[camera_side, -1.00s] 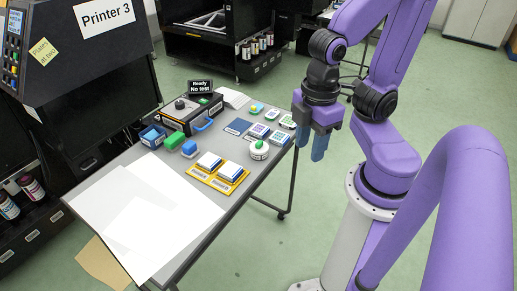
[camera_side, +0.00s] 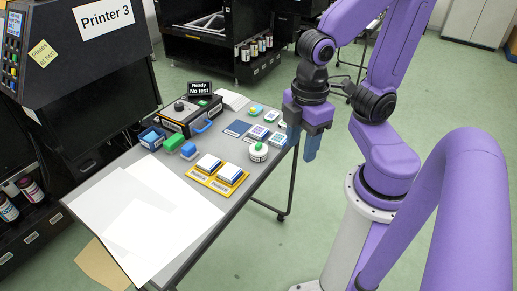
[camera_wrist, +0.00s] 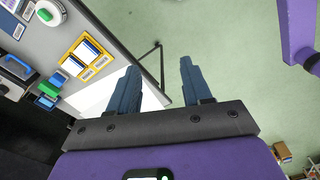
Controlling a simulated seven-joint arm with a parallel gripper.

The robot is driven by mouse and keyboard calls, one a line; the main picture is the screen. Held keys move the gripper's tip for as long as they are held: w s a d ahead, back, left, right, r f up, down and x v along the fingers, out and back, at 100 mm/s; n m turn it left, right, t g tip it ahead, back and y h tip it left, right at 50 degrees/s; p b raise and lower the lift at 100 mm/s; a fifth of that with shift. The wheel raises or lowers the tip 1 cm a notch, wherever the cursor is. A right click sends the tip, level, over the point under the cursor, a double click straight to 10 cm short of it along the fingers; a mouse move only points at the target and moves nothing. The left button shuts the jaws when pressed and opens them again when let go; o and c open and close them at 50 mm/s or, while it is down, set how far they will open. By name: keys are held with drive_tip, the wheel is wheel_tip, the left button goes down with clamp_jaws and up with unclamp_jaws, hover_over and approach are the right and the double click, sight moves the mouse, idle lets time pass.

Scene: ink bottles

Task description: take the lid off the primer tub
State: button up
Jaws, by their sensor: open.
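A round white tub (camera_side: 258,152) with a green knob on top stands near the right edge of the grey table; I take it for the primer tub. It also shows at the top left of the wrist view (camera_wrist: 51,13), partly cut by the frame edge. Its lid appears to be on. My gripper (camera_side: 302,144) is open and empty, to the right of the tub and apart from it, beside the table's edge. In the wrist view my gripper (camera_wrist: 159,68) points over the green floor just off the table.
A black case (camera_side: 190,114), green block (camera_side: 173,142) and blue block (camera_side: 188,151) stand further left. White sheets (camera_side: 140,215) cover the front of the table.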

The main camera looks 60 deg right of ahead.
drive_tip(key=w+d+n, duration=0.1)
drive_tip(key=w, duration=0.7)
drive_tip(key=n, duration=0.4)
hover_over(259, 144)
drive_tip(key=f, duration=1.8)
drive_tip(key=shift+w+a+f, duration=0.2)
drive_tip(key=shift+a, duration=0.15)
drive_tip(key=f, duration=0.4)
drive_tip(key=shift+s+d+f, duration=0.1)
drive_tip(key=shift+s+d, duration=0.05)
drive_tip(key=shift+d, duration=0.2)
drive_tip(key=shift+f, duration=0.55)
clamp_jaws()
